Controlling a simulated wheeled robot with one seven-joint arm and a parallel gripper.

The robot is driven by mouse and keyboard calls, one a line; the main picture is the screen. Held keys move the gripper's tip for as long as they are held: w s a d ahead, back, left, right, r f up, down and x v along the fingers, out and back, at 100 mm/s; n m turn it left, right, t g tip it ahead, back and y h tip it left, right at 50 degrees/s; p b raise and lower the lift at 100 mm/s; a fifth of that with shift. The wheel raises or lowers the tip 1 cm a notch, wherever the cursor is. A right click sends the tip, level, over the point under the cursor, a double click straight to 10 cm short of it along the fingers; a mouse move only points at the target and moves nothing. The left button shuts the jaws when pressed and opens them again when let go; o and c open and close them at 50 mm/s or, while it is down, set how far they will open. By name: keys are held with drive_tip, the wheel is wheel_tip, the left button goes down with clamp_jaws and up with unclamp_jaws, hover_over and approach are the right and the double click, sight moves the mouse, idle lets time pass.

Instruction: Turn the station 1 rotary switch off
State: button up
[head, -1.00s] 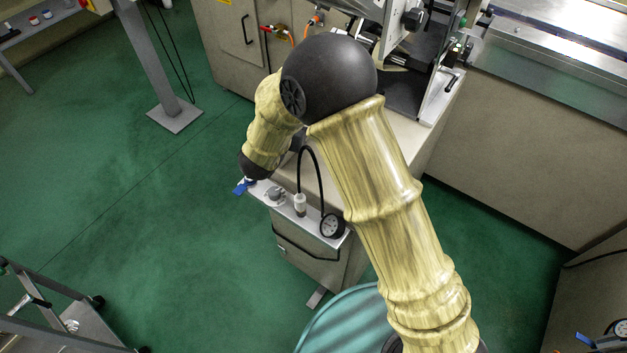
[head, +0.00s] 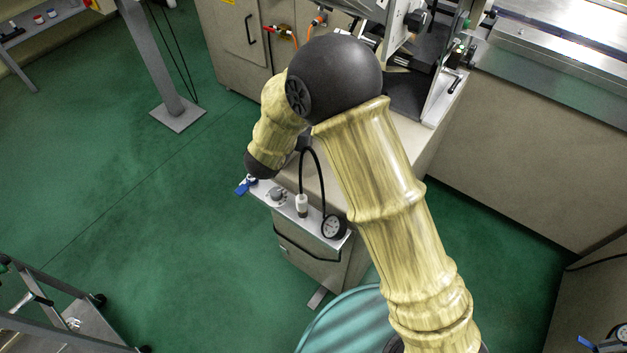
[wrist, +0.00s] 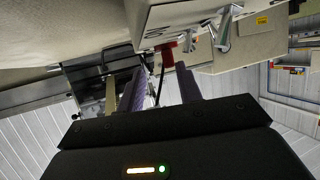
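In the head view a grey round knob (head: 277,194) sits on the narrow grey panel (head: 318,232) at the end of the beige machine base. It looks like a rotary switch, but its setting is too small to read. My bent arm stands over this panel, and its dark wrist end is near the panel's left end. My gripper is hidden there. In the wrist view my gripper (wrist: 160,75) has its two purple fingers apart, with nothing clearly held. A red part (wrist: 168,53) on a pale box shows beyond the fingertips; I cannot tell whether it is the switch.
A blue lever (head: 245,185), a hose fitting (head: 301,205) and a round gauge (head: 333,227) share the panel with the knob. A black hose loops above it. A grey post (head: 160,70) stands to the left.

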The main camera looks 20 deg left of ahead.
drive_tip(key=shift+p+v, duration=0.9)
drive_tip(key=shift+v, duration=1.35)
drive_tip(key=d+p+v, duration=0.1)
drive_tip(key=p+v, duration=0.5)
drive_tip(key=v, duration=0.9)
drive_tip(key=shift+a+r, duration=0.25)
drive_tip(key=shift+a, duration=0.1)
drive_tip(key=shift+s+d+p, duration=0.15)
drive_tip(key=shift+p, duration=0.35)
